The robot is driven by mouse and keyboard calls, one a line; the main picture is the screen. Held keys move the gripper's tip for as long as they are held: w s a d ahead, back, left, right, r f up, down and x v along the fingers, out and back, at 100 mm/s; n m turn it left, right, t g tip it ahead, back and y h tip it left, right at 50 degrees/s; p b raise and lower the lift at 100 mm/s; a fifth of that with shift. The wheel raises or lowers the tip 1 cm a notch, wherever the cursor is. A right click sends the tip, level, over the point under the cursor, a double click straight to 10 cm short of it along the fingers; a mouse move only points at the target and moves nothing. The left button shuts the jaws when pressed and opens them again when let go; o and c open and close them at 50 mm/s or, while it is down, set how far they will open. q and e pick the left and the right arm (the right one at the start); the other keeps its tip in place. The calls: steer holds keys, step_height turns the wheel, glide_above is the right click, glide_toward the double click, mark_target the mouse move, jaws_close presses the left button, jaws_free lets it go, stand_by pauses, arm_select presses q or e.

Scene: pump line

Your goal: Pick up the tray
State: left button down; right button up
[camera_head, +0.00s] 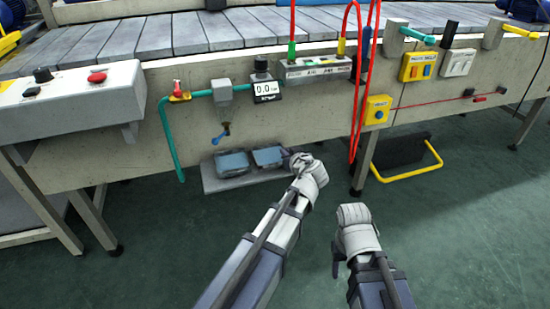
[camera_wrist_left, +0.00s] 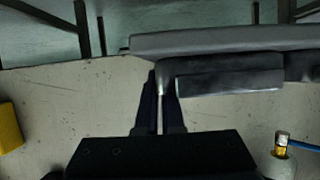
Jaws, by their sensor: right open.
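A flat grey tray-like slab (camera_head: 218,184) sits low under the conveyor, with two blue-grey blocks (camera_head: 232,163) on it. I cannot tell whether the blocks are part of it. My left gripper (camera_head: 299,160) is at the slab's right end and hides it there. In the left wrist view, the slab's long pale edge (camera_wrist_left: 215,41) and a dark block (camera_wrist_left: 230,84) lie just beyond the fingers (camera_wrist_left: 162,82). The fingers are close together and dark; contact with the slab is unclear. My right gripper (camera_head: 353,212) is open and empty, over the floor.
The conveyor's beige side (camera_head: 310,110) stands above the slab. It carries a teal pipe (camera_head: 167,140), a blue-handled tap (camera_head: 221,133), hanging red hoses (camera_head: 356,130) and a yellow button box (camera_head: 377,110). A yellow floor bar (camera_head: 410,176) is at right. The front floor is clear.

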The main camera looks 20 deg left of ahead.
arm_select(q)
step_height(320, 180, up, 10)
steer(key=p, duration=1)
steer(key=shift+r, duration=0.1)
